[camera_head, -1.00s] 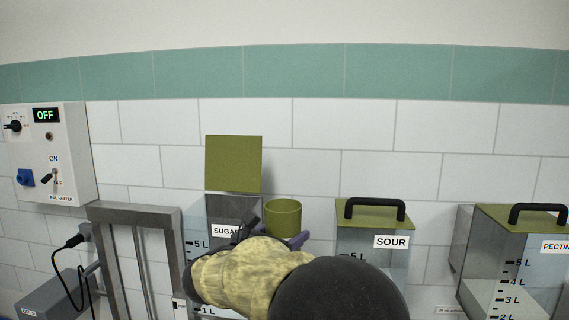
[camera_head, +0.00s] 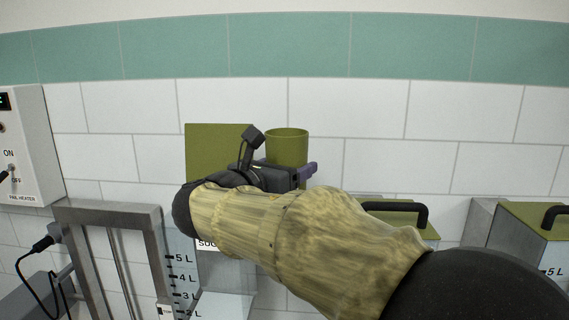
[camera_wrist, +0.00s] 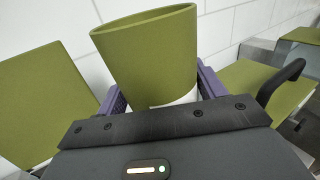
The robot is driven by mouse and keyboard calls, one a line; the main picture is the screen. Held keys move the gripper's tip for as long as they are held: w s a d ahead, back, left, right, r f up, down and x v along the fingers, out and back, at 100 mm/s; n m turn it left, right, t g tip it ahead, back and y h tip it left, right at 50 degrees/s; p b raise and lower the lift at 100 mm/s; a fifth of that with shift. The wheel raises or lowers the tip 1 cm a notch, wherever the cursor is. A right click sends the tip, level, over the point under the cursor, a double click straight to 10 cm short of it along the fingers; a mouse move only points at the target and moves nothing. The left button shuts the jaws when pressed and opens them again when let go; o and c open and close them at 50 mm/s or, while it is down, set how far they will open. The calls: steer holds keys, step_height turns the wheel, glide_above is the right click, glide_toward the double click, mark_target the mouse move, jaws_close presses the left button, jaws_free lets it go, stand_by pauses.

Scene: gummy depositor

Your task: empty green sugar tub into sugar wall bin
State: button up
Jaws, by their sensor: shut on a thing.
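The green tub (camera_head: 287,146) is upright in my gripper (camera_head: 296,176), in front of the tiled wall and above the bins. My gripper is shut on the tub, with a purple finger on each side of it in the wrist view (camera_wrist: 158,104). The tub (camera_wrist: 150,52) hides its own contents in both views. The sugar bin (camera_head: 215,290) stands below, its green lid (camera_head: 215,148) raised against the wall. My arm covers most of its label and its opening. In the wrist view the raised lid (camera_wrist: 40,105) is left of the tub.
The sour bin's closed green lid (camera_head: 400,222) with a black handle is right of my arm. Another closed green-lidded bin (camera_head: 545,222) stands farther right. A metal frame (camera_head: 110,215) and a wall heater box (camera_head: 30,150) are at left.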

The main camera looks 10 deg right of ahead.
mark_target(270, 161)
steer(key=shift+s+r, duration=0.1)
steer(key=shift+s, duration=0.1)
steer(key=shift+w+a, duration=0.15)
steer(key=shift+w, duration=0.05)
steer(key=shift+w+a+r+n+t+h+p, duration=0.15)
steer(key=shift+a+r+n+t+p, duration=0.15)
steer(key=shift+n, duration=0.35)
steer(key=shift+w+a+r+n+t+h+p, duration=0.1)
steer(key=shift+a+n+t+h+p, duration=0.1)
steer(key=shift+a+n+p, duration=0.35)
steer(key=shift+d, duration=0.15)
steer(key=shift+a+n, duration=0.25)
steer(key=shift+n, duration=0.25)
steer(key=shift+w+a+n+t, duration=0.15)
steer(key=shift+a+n+t, duration=0.25)
steer(key=shift+n, duration=0.1)
steer(key=shift+h+p, duration=0.25)
steer(key=shift+p, duration=0.1)
steer(key=shift+a+n, duration=0.2)
steer(key=shift+n, duration=0.2)
steer(key=shift+w+a+n+t+p, duration=0.25)
steer(key=shift+a+n+t+p, duration=0.1)
steer(key=shift+a+n+t, duration=0.25)
